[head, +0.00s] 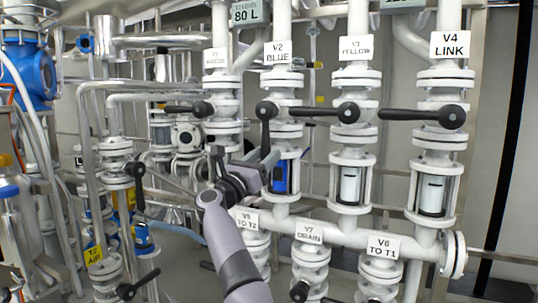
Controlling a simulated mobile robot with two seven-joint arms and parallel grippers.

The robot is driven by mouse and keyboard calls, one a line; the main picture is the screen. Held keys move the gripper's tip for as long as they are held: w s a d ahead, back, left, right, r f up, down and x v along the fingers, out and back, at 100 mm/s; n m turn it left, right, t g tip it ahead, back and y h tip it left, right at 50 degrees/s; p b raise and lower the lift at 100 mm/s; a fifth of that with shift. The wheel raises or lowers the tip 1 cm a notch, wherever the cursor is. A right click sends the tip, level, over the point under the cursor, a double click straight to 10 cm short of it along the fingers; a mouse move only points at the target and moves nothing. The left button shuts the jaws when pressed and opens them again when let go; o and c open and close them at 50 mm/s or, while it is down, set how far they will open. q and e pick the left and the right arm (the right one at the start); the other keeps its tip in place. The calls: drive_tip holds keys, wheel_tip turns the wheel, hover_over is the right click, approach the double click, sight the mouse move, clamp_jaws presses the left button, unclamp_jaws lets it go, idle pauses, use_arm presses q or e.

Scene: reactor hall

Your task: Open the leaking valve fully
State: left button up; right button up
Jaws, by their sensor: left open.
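A row of white valves with black lever handles stands ahead. The V2 BLUE lever (265,128) points straight down. The V3 YELLOW lever (325,112) and the V4 LINK lever (425,116) lie level, pointing left. The V1 lever (187,109) also lies level, pointing left. I see no drip or spray that marks a leaking valve. My left gripper (263,170) is open, close to the lower end of the V2 lever and in front of the V2 sight glass (281,178), which holds blue. I cannot tell whether it touches the lever. My right gripper is out of view.
Lower valves labelled V5 (247,218), V7 (310,232) and V6 (383,246) hang below a horizontal white pipe (345,234). Dense pipework and a blue pump (38,75) crowd the left. A dark upright post (508,130) stands at the right.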

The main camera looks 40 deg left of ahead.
use_arm(q)
drive_tip(key=shift+v, duration=1.9)
